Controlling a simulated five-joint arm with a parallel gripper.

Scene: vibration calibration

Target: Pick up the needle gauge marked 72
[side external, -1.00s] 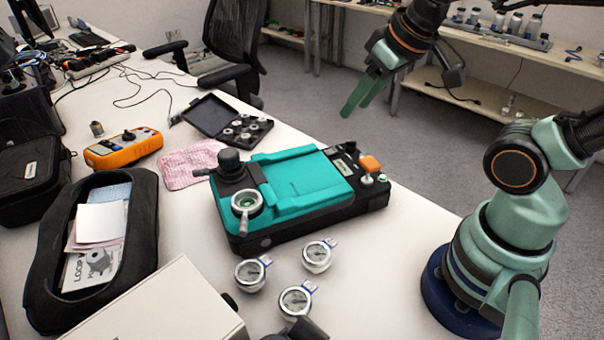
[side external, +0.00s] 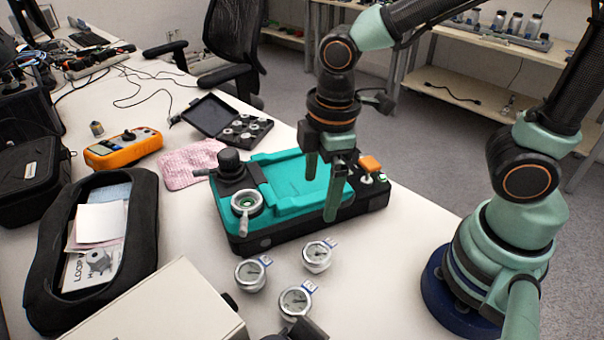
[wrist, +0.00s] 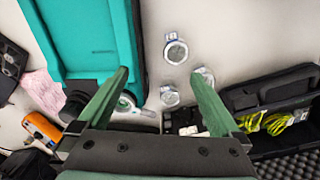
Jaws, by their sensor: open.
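Three round needle gauges with silver rims and small blue-marked tags stand on the white table in front of the teal device: one at the right (side external: 318,256), one at the left (side external: 252,273) and one nearest the camera (side external: 296,301). I cannot read which is marked 72. In the wrist view the gauges show ahead of my gripper (wrist: 160,76): one farther off (wrist: 175,50), one between the fingers (wrist: 169,95), and one partly behind the right finger (wrist: 203,74).
The teal and black device (side external: 290,185) with knobs stands just behind the gauges. A black open case (side external: 150,215) and a pale box (side external: 165,310) are at the left. An orange meter (side external: 125,148), pink cloth (side external: 190,165) and small open case (side external: 225,120) lie behind.

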